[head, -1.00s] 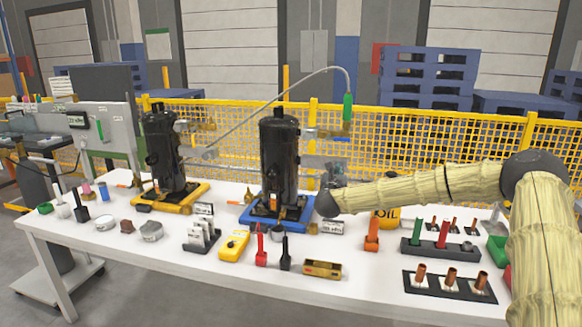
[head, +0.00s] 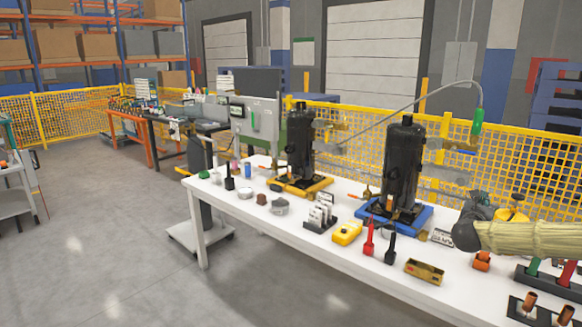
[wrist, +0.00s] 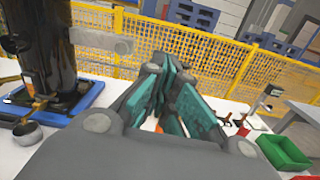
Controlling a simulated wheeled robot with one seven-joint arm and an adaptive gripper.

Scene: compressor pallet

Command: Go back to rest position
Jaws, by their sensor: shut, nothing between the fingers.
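My gripper (wrist: 172,115) is in the middle of the wrist view, with grey links and teal finger pads. Its fingers are together and hold nothing. In the head view my arm, in a straw-coloured sleeve, comes in from the right over the table; the gripper is not clearly made out there. A black compressor (head: 404,165) stands upright on a blue base (head: 372,220) left of my arm. It also shows at the left of the wrist view (wrist: 42,50). A second black compressor (head: 300,145) stands farther left on a yellow base (head: 322,183).
The white table (head: 300,252) holds a yellow meter (head: 347,233), red (head: 369,238) and black tools, a brass-coloured level (head: 424,271) and copper fittings near my arm. A green bin (wrist: 285,151) is at the wrist view's right. A yellow fence (head: 545,170) runs behind. Open floor lies left.

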